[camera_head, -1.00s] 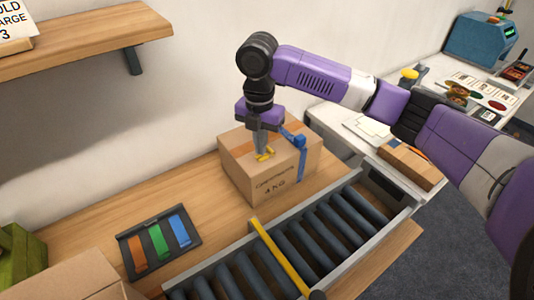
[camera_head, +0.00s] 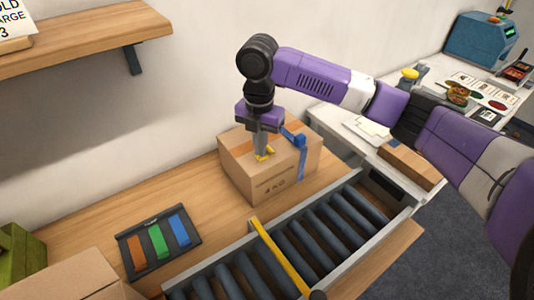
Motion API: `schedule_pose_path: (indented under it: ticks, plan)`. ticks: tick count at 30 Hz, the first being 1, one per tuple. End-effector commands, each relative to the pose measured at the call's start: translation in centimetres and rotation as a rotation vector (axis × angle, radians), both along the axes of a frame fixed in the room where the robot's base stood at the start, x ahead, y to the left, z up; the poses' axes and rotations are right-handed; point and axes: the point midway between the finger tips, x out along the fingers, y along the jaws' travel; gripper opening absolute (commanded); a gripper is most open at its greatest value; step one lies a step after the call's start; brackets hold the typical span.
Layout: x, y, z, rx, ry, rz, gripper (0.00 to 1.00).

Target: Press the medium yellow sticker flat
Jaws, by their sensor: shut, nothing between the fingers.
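A blue strap or tape (camera_head: 301,158) runs over the box's right side.
A roller conveyor (camera_head: 322,228) with a yellow bar (camera_head: 280,258) runs in front of the box. A dark tray (camera_head: 188,257) with orange, green and blue strips lies to the left. A wooden shelf (camera_head: 95,35) hangs above.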

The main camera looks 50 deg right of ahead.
Motion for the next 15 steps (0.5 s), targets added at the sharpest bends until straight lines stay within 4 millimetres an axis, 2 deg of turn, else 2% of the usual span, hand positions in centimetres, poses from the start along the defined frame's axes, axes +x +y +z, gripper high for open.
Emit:
schedule_pose_path:
  ticks: [15]
  plan:
    - [0.0, 0.01, -0.77, 0.001, 0.0, 0.0, 0.0]
